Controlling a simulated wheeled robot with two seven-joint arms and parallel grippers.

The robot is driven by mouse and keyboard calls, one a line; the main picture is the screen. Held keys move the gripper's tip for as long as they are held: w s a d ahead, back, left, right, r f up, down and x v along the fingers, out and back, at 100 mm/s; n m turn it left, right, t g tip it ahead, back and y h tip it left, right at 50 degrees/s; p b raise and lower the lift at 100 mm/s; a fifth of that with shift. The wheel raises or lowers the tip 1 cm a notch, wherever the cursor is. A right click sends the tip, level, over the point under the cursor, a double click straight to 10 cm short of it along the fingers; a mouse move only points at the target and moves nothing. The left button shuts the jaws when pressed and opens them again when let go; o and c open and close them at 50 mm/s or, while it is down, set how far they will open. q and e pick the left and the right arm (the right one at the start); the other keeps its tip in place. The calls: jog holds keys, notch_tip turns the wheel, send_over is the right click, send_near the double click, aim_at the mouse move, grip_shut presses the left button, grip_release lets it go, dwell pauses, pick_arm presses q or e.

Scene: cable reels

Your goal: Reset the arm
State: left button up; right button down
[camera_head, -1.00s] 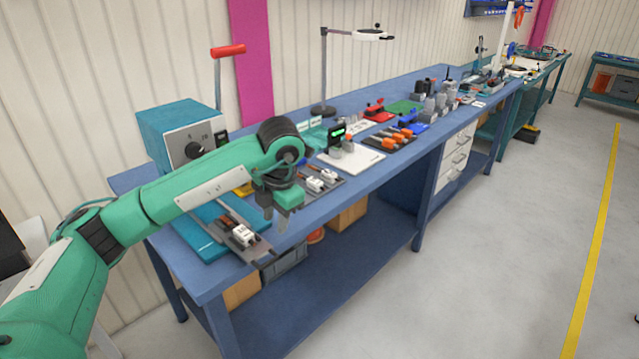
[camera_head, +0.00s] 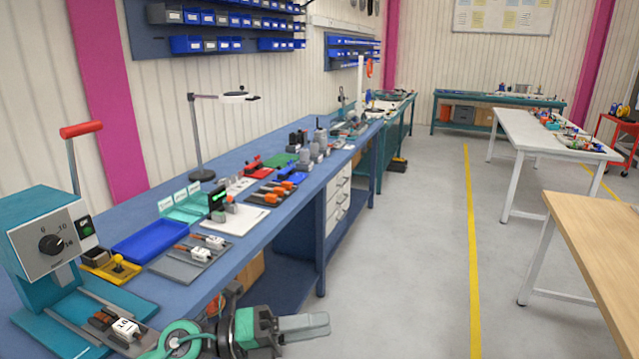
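My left gripper (camera_head: 308,325) is at the bottom centre of the head view, in front of the blue bench and pointing right. Its grey fingers overlap from this angle, so I cannot tell whether they are apart; nothing shows held in them. The green and dark wrist shows just behind it, and the rest of the arm is below the picture. My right gripper is not in view.
The blue bench (camera_head: 150,205) runs along the left wall with a teal press (camera_head: 45,240), a blue tray (camera_head: 150,241) and a lamp (camera_head: 203,175). A wooden table (camera_head: 600,240) is at right. The grey floor between is clear.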

pick_arm(q)
jog(key=w+a+n+t+y, duration=0.4)
jog(key=a+n+t+y, duration=0.4)
jog(key=n+t, duration=1.15)
jog(key=s+a+f+n+g+y, duration=0.2)
jog(key=a+f+n+g+y, duration=0.2)
jog(key=a+f+n+y, duration=0.35)
jog(key=s+a+f+n+g+y, duration=0.25)
jog(key=a+f+n+y, duration=0.2)
jog(key=f+n, duration=0.45)
jog(key=s+a+f+n+g+h, duration=0.1)
jog(key=s+f+g, duration=0.55)
jog(key=s, duration=0.35)
jog(key=s+a+f+g, duration=0.1)
jog(key=s+f+g, duration=0.4)
jog(key=s+f, duration=0.45)
notch_tip(320, 180, down, 27)
jog(key=g, duration=0.1)
jog(key=s+a+f+g, duration=0.1)
jog(key=s+a+f, duration=0.2)
jog(key=s+f, duration=1.7)
jog(key=shift+s+f, duration=0.15)
jog(key=shift+f, duration=0.8)
